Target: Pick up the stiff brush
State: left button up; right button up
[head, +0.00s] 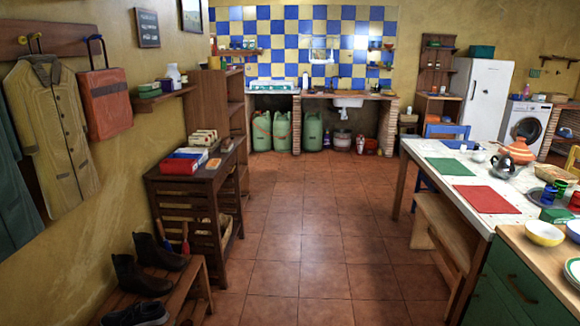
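I cannot make out a stiff brush for certain. A small tan-orange item (213,163) lies on the top of the dark wooden side table (172,184) at the left; it is too small to tell whether it is a brush. A small dark item (227,145) lies farther back on the same top. Neither of my grippers is in view.
Red and blue boxes (182,162) share the side table. Dark boots (138,275) stand on a low wooden rack in front. A long white table (450,180) and wooden bench (440,232) stand at right. The tiled floor (305,225) between is clear.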

aim_at(227, 146)
jog(key=i, duration=5.15)
jog(key=i+u, duration=0.15)
jog(key=i, duration=0.65)
jog(key=i+l+u, duration=0.15)
jog(key=i, duration=0.65)
jog(key=i+l+u, duration=0.1)
jog(key=u, duration=1.75)
